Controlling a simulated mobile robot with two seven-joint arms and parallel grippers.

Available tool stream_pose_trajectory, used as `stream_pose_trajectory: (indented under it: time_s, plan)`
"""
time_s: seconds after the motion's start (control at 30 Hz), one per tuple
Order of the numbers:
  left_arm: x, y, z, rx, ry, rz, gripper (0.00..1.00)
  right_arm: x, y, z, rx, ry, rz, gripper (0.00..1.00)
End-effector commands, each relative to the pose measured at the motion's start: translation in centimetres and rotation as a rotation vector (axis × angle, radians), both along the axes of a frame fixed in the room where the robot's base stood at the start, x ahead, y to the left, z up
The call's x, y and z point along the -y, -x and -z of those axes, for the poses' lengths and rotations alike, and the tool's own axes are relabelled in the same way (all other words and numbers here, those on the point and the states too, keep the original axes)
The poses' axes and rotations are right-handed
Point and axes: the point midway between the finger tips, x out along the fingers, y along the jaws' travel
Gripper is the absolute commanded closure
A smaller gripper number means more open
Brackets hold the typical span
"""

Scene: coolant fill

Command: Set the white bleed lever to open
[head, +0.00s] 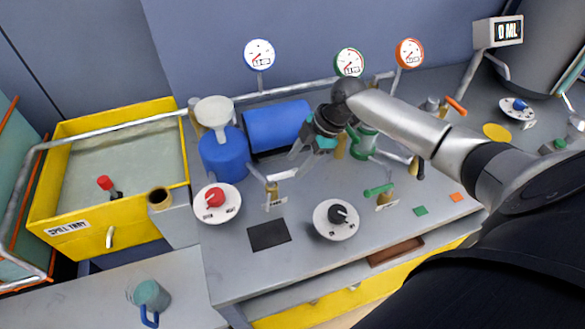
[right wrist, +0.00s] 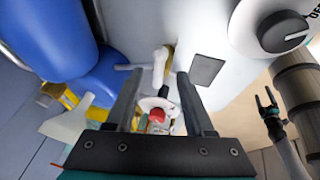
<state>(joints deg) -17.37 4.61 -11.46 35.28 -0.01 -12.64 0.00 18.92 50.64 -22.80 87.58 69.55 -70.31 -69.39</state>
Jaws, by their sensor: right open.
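The white bleed lever (head: 283,175) tops a small brass valve (head: 271,193) on the grey bench, lying roughly left to right in the head view. A small label sits at the valve's foot. My right gripper (head: 299,153) is open and empty, just above the lever. In the right wrist view the white lever (right wrist: 161,66) lies ahead between the two spread fingertips (right wrist: 156,74). I cannot tell how much gap separates them.
A red dial (head: 214,197), a black dial (head: 337,218) and a green lever (head: 378,189) flank the valve. A blue drum (head: 224,155) and a lying blue cylinder (head: 276,126) stand behind. A dark mat (head: 268,235) lies in front. A spill tray (head: 67,225) is at left.

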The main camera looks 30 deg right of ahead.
Motion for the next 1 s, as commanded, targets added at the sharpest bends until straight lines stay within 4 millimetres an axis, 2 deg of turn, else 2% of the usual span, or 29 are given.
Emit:
stream_pose_trajectory:
  time_s: [0.1, 0.23, 0.6, 1.0]
  plan:
    - [0.0, -0.3, 0.2, 0.006, 0.001, 0.001, 0.14, -0.7, -0.5, 1.7, 0.001, -0.002, 0.001, 0.47]
    - [0.1, -0.6, 0.3, 0.011, 0.002, 0.001, 0.14, -1.0, -0.8, 2.7, 0.0, -0.001, 0.0, 0.47]
    - [0.1, -0.7, 0.3, 0.012, 0.002, 0.001, 0.14, -1.2, -0.9, 3.1, 0.001, 0.0, -0.001, 0.47]
    - [0.1, -0.6, 0.3, 0.011, 0.002, 0.001, 0.14, -1.1, -0.9, 3.1, 0.0, 0.0, 0.0, 0.92]
